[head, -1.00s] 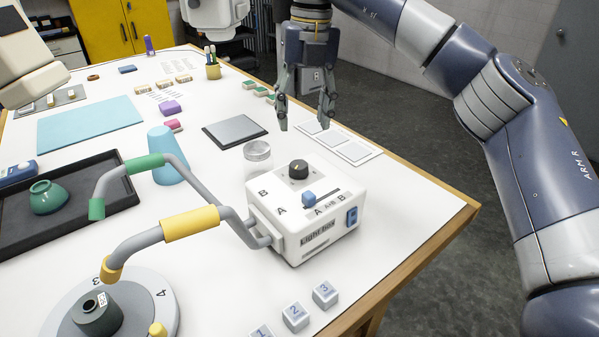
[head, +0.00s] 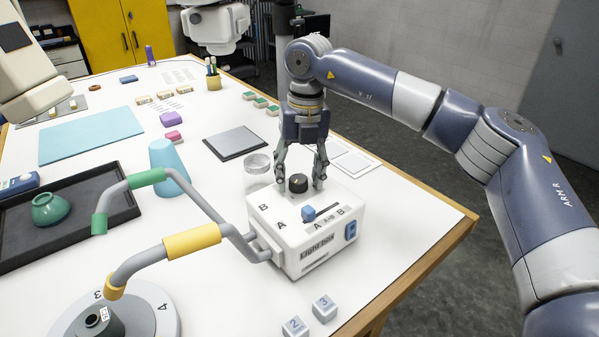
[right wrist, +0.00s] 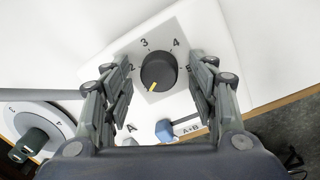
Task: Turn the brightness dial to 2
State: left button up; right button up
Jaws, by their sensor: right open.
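The white light box (head: 310,240) stands on the table with a black round dial (head: 298,183) on its top. In the right wrist view the dial (right wrist: 158,72) has a yellow mark pointing toward the bottom, slightly left. The numerals 2, 3 and 4 are printed around its left and upper sides; 2 is at its left. My right gripper (head: 300,184) is open above the box, pointing down. Its fingers stand on either side of the dial, apart from it; they also show in the right wrist view (right wrist: 160,80). My left gripper is not in view.
A blue slider (head: 308,213) sits on the box in front of the dial, and a blue switch (head: 351,230) is on its side. Bent grey bars with green and yellow grips (head: 192,240) reach the box's left side. A clear jar (head: 258,163) stands behind it.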

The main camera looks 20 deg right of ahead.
jog(key=c, duration=1.1)
jog(key=shift+o, duration=0.2)
jog(key=shift+m, duration=0.3)
jog(key=shift+f+m+b, duration=0.1)
jog(key=shift+m+b, duration=0.6)
jog(key=shift+m, duration=0.3)
jog(key=m+b, duration=0.1)
jog(key=m, duration=0.2)
jog(key=shift+m+b, duration=0.3)
jog(key=shift+b, duration=0.05)
jog(key=m+b, duration=0.2)
jog(key=m, duration=0.3)
jog(key=shift+a+m+t, duration=0.1)
jog(key=shift+m+t, duration=0.2)
jog(key=shift+t, duration=0.1)
jog(key=shift+h, duration=0.3)
